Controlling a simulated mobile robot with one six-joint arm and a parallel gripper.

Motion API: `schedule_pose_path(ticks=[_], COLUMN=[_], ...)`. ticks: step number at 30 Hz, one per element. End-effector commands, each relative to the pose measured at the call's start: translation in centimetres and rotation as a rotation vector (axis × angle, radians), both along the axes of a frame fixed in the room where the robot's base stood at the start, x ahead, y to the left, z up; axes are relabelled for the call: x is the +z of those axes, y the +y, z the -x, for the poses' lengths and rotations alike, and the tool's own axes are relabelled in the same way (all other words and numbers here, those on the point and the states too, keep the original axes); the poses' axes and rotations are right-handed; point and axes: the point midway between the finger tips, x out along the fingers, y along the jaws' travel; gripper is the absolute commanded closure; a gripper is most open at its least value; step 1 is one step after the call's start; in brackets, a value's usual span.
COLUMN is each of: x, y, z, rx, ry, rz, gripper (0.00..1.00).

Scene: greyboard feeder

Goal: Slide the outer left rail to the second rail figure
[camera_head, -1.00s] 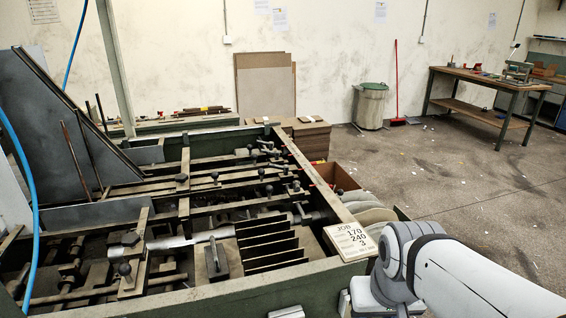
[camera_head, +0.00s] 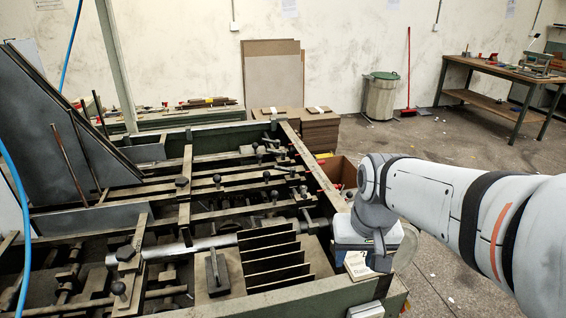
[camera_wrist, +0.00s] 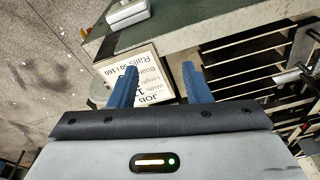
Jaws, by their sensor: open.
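The feeder (camera_head: 330,290) is a green frame with several dark parallel rails (camera_head: 235,183) carrying black knobs. I cannot tell for sure which is the outer left rail, and no scale is readable. A job card (camera_head: 357,265) lies on the frame's right corner, mostly covered by my arm. In the wrist view the card (camera_wrist: 146,68) appears upside down, with "Rails 50 / 160" legible. My gripper (camera_wrist: 160,72) is open and empty, its blue fingers over the card. In the head view my gripper (camera_head: 380,262) is above that corner, fingers partly hidden.
A row of dark upright plates (camera_head: 275,255) and a T-shaped handle (camera_head: 215,268) stand inside the feeder near the card. A slanted grey hopper (camera_head: 60,140) rises at left. A cardboard box (camera_head: 340,170) sits behind the right edge. Floor is open beyond.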

Motion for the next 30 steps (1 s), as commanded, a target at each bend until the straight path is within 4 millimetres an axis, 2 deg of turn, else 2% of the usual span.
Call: schedule_pose_path(ticks=[1,6,10,15,18,21,25,30], x=[1.9,4.7,5.6,5.4,4.7,4.0,3.3,2.0], y=[0.8,3.7,6.3,10.1,12.1,13.6,14.7,15.3], z=[-2.5,-10.1,-15.6,-22.0,-24.8,-26.7,-28.0,-28.4], rx=[0.007,0.023,0.037,0.057,0.067,0.076,0.081,0.083], ry=[0.018,0.061,0.096,0.139,0.161,0.177,0.189,0.196], rz=[-0.011,-0.047,-0.075,-0.108,-0.124,-0.135,-0.145,-0.148], gripper=[0.56,0.56,0.56,0.56,0.56,0.56,0.56,0.56])
